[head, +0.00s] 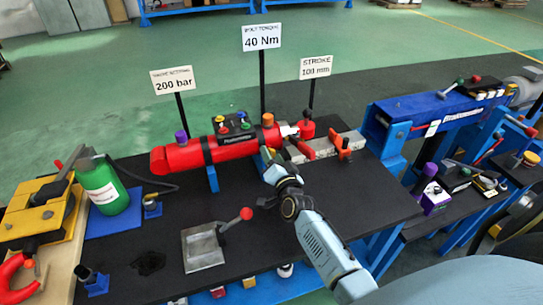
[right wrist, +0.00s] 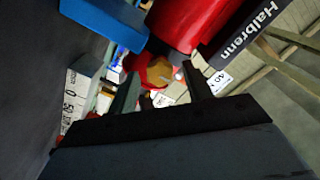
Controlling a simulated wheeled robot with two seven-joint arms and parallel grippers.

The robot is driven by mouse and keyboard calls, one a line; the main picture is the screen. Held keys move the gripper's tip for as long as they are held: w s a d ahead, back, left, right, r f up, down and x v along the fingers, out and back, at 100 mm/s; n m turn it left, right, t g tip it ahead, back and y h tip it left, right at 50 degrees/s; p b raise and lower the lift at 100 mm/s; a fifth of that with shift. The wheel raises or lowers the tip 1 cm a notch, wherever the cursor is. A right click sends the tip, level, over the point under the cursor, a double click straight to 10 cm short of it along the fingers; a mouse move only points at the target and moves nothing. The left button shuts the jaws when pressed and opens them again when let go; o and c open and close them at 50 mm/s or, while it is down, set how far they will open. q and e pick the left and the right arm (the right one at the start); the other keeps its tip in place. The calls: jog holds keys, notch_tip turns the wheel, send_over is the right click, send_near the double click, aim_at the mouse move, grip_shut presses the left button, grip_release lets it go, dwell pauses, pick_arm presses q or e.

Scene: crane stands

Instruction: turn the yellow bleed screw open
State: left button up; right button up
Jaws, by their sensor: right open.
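The red cylinder (head: 185,157) lies across the black bench on blue supports. It also fills the top of the right wrist view (right wrist: 190,18). A small yellow-orange piece, which may be the yellow bleed screw (right wrist: 157,46), shows beside the red cylinder in the right wrist view; its shape is dark and unclear. In the head view I cannot clearly pick it out near the gripper. My right gripper (head: 267,158) is at the near side of the cylinder's right end. In the right wrist view its two fingers (right wrist: 161,72) stand apart with nothing held. My left gripper is not in view.
An orange cap (head: 267,119) and a purple cap (head: 181,136) top the cylinder, with a valve block (head: 234,128) between them. A green bottle (head: 103,187) is at left. The bench's right front is clear.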

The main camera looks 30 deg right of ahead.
jog(key=shift+w+d, duration=0.2)
jog(key=shift+w, duration=0.5)
jog(key=shift+c, duration=0.4)
jog(key=c, duration=0.9)
